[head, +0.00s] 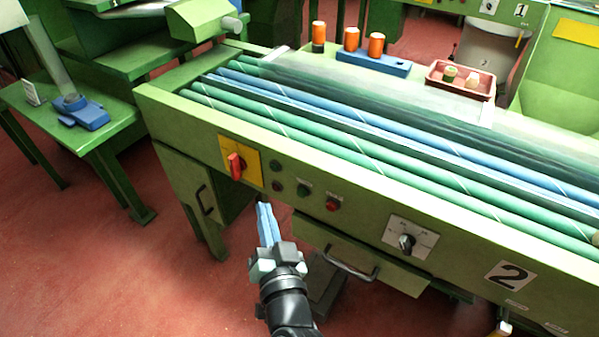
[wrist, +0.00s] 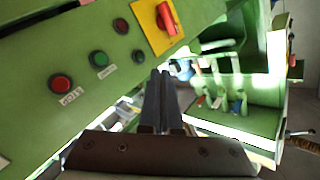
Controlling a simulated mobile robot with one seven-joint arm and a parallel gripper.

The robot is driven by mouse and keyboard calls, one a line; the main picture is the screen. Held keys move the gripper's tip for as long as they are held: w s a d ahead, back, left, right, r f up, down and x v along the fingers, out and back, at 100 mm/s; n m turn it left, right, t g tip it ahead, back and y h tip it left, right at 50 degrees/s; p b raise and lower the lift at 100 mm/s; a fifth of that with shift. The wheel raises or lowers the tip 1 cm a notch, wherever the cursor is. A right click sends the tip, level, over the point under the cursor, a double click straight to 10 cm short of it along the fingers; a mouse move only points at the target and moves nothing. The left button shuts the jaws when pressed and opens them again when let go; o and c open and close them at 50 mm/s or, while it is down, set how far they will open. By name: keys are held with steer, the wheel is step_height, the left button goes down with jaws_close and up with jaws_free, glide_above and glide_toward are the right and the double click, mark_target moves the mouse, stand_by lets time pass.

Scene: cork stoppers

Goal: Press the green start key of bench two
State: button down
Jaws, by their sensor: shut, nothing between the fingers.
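The green start key (head: 303,190) is a round green button on the front panel of bench two, which bears the number plate 2 (head: 509,276). It also shows in the wrist view (wrist: 98,58), left of my fingers. A red button (head: 332,204) sits to its right in the head view. My gripper (head: 264,208) is shut and empty, with its fingers together, just below the panel's lower edge and left of the green key. In the wrist view the fingertips (wrist: 160,76) appear apart from the key. Its label is too small to read.
A red rotary switch on a yellow plate (head: 252,168) and two small dark round fittings (head: 276,176) are left of the key. A dial (head: 407,241) is to the right. A drawer handle (head: 350,265) juts out below. Red floor lies open in front.

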mark_target(301, 193)
steer(key=shift+m+g, duration=0.5)
steer(key=shift+m, duration=0.2)
steer(key=s+f, duration=0.1)
steer(key=f, duration=0.2)
steer(key=s+f+p, duration=0.1)
steer(key=shift+s+f, duration=0.3)
steer(key=shift+d, duration=0.1)
steer(key=w+d+b, duration=0.2)
steer(key=w+d, duration=0.3)
steer(key=w, duration=0.2)
steer(key=shift+w+d+b, duration=0.1)
steer(key=shift+w+b, duration=0.05)
steer(key=shift+b, duration=0.15)
stand_by(1.1)
steer(key=shift+w+d, duration=0.2)
steer(key=shift+w, duration=0.1)
